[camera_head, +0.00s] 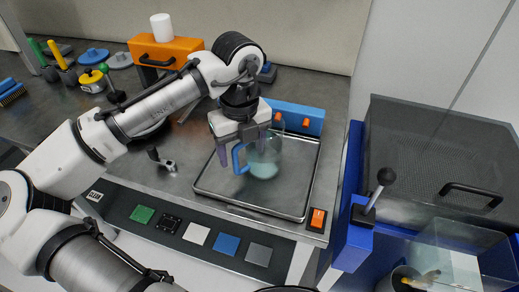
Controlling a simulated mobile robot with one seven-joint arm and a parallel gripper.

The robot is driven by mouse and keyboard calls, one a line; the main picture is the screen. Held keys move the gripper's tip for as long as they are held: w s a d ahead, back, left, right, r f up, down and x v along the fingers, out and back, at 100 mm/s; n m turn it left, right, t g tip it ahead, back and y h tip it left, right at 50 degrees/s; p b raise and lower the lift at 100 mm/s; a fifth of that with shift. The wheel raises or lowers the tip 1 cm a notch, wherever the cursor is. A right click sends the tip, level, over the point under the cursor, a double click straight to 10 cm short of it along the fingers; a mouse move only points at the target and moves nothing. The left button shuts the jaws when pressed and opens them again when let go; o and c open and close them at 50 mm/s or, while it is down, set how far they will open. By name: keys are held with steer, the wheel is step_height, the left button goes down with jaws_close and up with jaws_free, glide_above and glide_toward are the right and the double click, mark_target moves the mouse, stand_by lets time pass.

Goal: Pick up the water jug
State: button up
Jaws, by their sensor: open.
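The water jug (266,161) is a clear vessel with a blue handle and pale blue contents low inside. It stands upright on a metal tray (215,187) on the bench. My gripper (240,158) points down over the jug, with its fingers level with the jug's upper part and handle (237,157). The gripper is open. Its near finger (221,156) shows to the left of the handle. The other finger is partly hidden by or behind the jug, and I cannot tell whether either touches it.
A blue block with orange knobs (300,118) stands close behind the jug. A lever (160,158) is left of the tray. Coloured squares (227,243) and an orange switch (317,218) line the front. A blue machine with a mesh lid (430,155) stands right. An orange box (170,50) is behind.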

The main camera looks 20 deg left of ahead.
steer(key=shift+f, duration=0.4)
steer(key=shift+c, duration=0.4)
jaws_close()
